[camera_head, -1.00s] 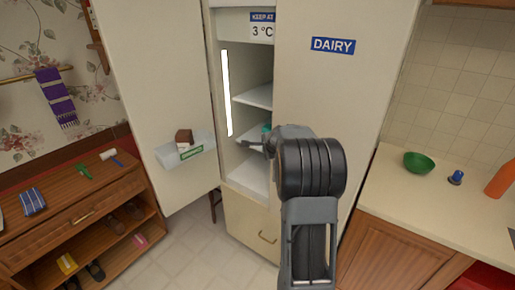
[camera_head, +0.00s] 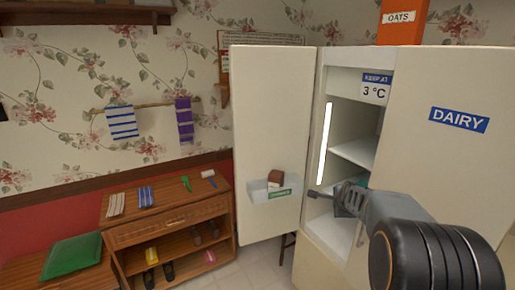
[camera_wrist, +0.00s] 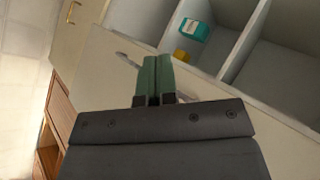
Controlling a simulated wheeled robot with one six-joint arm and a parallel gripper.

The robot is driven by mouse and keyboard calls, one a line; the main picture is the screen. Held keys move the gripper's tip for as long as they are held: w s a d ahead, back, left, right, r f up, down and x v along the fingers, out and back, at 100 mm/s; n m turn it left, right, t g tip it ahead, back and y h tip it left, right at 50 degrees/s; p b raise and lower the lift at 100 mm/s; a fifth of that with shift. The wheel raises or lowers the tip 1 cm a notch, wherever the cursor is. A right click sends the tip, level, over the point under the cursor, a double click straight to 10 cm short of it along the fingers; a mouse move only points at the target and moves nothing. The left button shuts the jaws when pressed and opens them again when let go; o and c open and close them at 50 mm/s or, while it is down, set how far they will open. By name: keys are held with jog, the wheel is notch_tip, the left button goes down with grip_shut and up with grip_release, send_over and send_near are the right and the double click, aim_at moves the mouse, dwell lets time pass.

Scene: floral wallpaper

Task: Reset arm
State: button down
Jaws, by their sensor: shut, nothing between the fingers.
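My gripper (camera_head: 322,194) reaches in from the lower right in the head view, in front of the open fridge (camera_head: 350,130). Its fingers are closed together and hold nothing. In the wrist view my gripper (camera_wrist: 153,78) shows two green fingers side by side, touching, with the fridge shelves beyond them. My arm's dark round joint fills the lower right corner of the head view.
The open fridge door (camera_head: 275,120) carries a bin (camera_head: 275,194) with a brown item. A teal item (camera_wrist: 193,30) and a yellow item (camera_wrist: 181,55) sit inside the fridge.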

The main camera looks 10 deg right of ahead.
jog(key=s+a+f+n+g+y, duration=0.2)
jog(key=s+a+f+n+g, duration=0.3)
jog(key=s+n, duration=0.4)
jog(key=s+a+r+n+b, duration=0.1)
jog(key=s+a+r+n, duration=0.1)
jog(key=s+a+n, duration=0.3)
jog(key=s+a+r+n+t+b, duration=0.1)
jog(key=s+a+n, duration=0.5)
jog(key=s, duration=0.6)
jog(key=shift+a+r+n+y, duration=0.3)
jog(key=shift+a+r, duration=0.2)
jog(key=shift+a, duration=0.55)
jog(key=shift+d, duration=0.1)
